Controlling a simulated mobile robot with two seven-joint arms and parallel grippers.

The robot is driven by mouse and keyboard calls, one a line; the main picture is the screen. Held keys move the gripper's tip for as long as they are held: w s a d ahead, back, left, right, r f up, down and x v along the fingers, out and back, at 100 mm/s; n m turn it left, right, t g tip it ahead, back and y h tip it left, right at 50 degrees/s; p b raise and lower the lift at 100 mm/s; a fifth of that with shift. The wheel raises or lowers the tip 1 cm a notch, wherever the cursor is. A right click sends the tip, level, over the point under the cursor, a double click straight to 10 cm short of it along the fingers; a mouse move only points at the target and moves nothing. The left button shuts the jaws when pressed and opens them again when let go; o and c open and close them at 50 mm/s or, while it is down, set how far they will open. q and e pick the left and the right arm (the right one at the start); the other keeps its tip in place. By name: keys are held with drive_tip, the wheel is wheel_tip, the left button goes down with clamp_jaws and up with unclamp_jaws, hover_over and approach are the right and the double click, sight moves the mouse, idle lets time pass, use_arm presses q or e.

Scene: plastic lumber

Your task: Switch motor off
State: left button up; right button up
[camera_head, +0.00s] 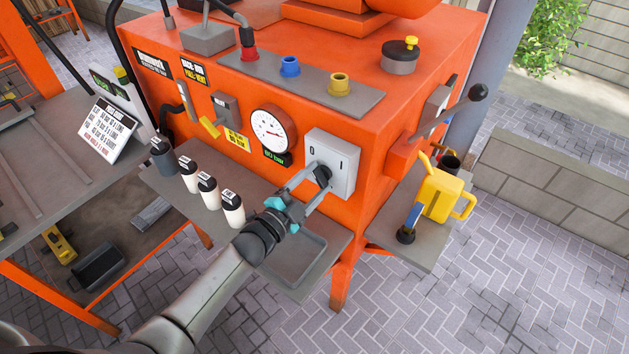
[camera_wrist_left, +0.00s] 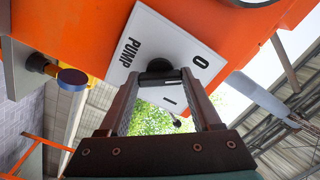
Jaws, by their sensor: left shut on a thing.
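A light grey switch box (camera_head: 333,160) with the marks 0 and I is on the front of the orange machine. In the left wrist view the box (camera_wrist_left: 150,35) also reads PUMP. Its black rotary knob (camera_wrist_left: 158,70) sits between the fingertips of my left gripper (camera_head: 319,179). The left gripper is shut on the knob, its fingers one on each side. The fingers partly hide the knob, and I cannot tell which mark it points at. My right gripper is not in view.
A pressure gauge (camera_head: 272,131) and a yellow-handled lever (camera_head: 210,126) are left of the box. A black-knobbed lever (camera_head: 477,93) and a yellow watering can (camera_head: 444,194) are at right.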

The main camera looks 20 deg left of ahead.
use_arm(q)
drive_tip(key=o, duration=1.4)
drive_tip(key=shift+s, duration=0.1)
drive_tip(key=v, duration=1.5)
